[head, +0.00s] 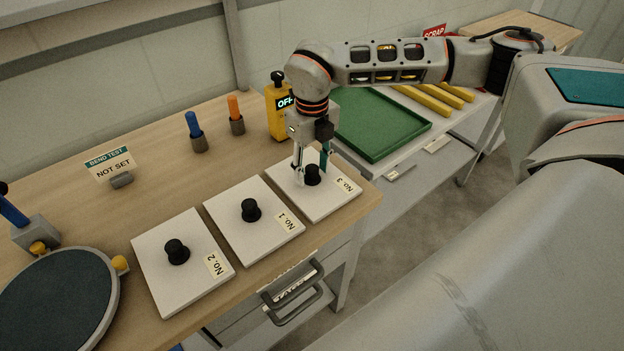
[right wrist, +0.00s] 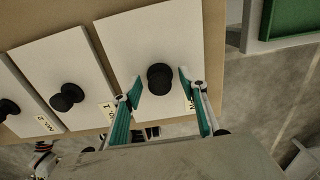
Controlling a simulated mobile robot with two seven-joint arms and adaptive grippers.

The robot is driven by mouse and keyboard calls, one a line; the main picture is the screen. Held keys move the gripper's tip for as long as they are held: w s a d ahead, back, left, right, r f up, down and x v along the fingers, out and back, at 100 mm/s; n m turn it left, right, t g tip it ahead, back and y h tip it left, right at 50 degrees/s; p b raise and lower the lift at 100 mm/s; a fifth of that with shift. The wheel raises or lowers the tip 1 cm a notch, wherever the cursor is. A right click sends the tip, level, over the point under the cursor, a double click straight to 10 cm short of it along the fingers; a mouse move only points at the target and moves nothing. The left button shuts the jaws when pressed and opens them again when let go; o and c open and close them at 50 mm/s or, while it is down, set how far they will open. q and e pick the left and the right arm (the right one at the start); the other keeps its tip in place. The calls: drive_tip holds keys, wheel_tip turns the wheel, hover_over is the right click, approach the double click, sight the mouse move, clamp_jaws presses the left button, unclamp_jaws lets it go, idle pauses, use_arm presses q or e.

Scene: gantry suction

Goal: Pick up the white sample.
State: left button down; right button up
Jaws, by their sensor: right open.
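Three white plates with black knobs lie on the wooden bench: No. 2 (head: 196,283) at left, No. 1 (head: 229,226) in the middle and No. 3 (head: 335,204) at right. I cannot tell which one the task calls the white sample. My right gripper (head: 312,174) points down over No. 3, open, with its fingers on either side of the black knob (head: 312,181). In the right wrist view the knob (right wrist: 160,77) sits between the green-padded fingertips (right wrist: 160,80); whether they touch it is unclear. My left gripper is not in view.
A yellow box marked OFF (head: 279,110) stands behind No. 3. A green tray (head: 385,151) is on the side table to the right.

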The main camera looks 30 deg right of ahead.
drive_tip(key=shift+f, duration=0.1)
clamp_jaws()
